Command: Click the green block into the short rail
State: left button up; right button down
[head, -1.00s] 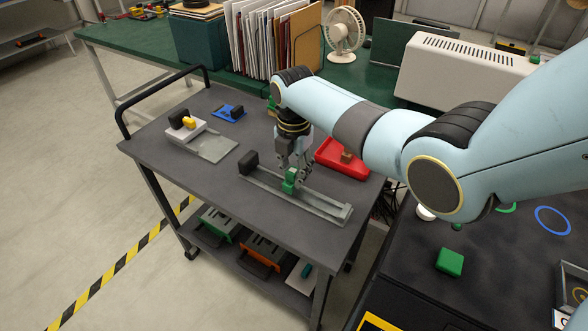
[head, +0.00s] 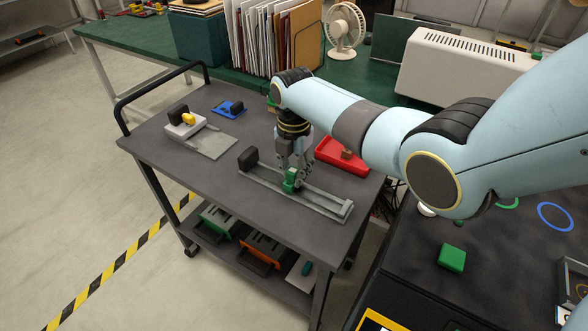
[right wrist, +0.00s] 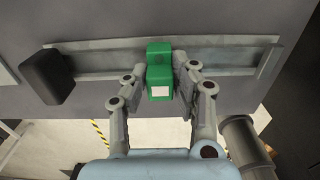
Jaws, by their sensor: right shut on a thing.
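The green block (head: 290,180) is between the fingers of my right gripper (head: 296,176), which is shut on it. In the right wrist view the block (right wrist: 159,72) has a pale square on its near face, and the fingers of the gripper (right wrist: 160,85) press both sides. The block is at the grey rail (head: 325,203) on the cart top, near the middle of its length; the rail also shows in the right wrist view (right wrist: 225,58). I cannot tell whether the block is seated in it. A black block (head: 248,158) stands at the rail's left end. My left gripper is not in view.
A red tray (head: 342,158) lies behind the rail. A grey fixture with a yellow part (head: 187,119) and a blue piece (head: 229,108) are at the cart's left. Another green block (head: 452,258) lies on the dark table at right.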

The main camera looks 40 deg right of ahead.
jog(key=shift+f, duration=0.3)
jog(key=c, duration=1)
grip_release()
jog(key=shift+r, duration=0.1)
notch_tip(320, 180, up, 12)
